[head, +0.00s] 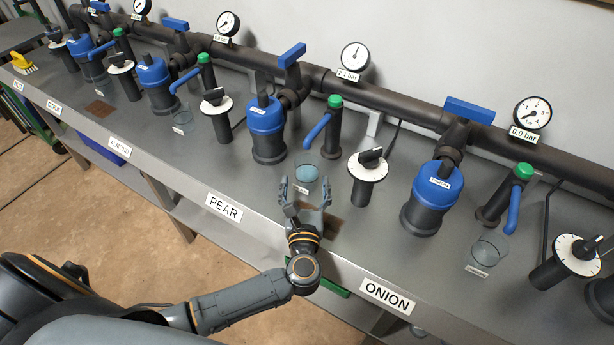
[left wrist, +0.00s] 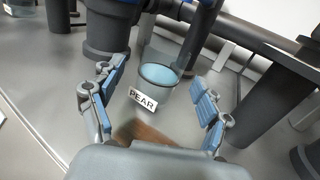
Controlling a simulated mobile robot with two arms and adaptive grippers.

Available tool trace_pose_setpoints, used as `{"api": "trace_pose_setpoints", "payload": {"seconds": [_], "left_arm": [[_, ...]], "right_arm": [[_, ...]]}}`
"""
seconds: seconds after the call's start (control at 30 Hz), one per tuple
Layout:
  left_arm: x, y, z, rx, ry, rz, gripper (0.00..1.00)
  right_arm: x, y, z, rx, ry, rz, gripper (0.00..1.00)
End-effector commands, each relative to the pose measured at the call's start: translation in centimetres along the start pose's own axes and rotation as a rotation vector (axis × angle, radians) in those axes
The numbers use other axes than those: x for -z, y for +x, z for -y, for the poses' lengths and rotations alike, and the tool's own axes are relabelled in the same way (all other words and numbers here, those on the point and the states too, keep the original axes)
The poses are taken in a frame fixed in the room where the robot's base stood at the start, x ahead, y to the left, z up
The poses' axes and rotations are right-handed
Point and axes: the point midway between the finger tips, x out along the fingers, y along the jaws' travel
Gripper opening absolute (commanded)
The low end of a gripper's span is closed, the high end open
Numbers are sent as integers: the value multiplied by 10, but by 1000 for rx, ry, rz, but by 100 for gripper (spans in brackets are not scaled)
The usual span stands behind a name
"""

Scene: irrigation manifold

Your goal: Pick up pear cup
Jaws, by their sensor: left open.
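The pear cup (head: 306,174) is a small clear cup holding blue liquid. It stands on the grey bench below a blue spout in the PEAR section. In the left wrist view the pear cup (left wrist: 157,83) stands upright with its white PEAR label facing me. My left gripper (head: 306,190) is open, with its fingers pointing at the cup from the bench's front side. In the left wrist view the fingers of my left gripper (left wrist: 157,105) are spread to either side, and the cup is slightly beyond them, untouched. My right gripper is not in view.
A blue-topped filter (head: 266,130) stands left of the cup, and a black dial valve (head: 368,172) stands right. A green-capped tap (head: 333,120) rises behind. A brown patch (left wrist: 146,133) lies on the bench before the cup. Another clear cup (head: 487,250) stands in the ONION section.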

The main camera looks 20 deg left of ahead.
Motion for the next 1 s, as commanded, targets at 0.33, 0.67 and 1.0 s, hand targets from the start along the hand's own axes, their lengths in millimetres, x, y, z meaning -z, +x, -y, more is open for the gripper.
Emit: {"api": "trace_pose_setpoints", "payload": {"seconds": [0.33,0.67,1.0], "left_arm": [[4,34,3,1,3,4,77],[4,60,4,1,1,0,77],[4,60,4,1,0,-1,38]], "right_arm": [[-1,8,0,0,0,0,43],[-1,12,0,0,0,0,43],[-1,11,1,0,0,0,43]]}}
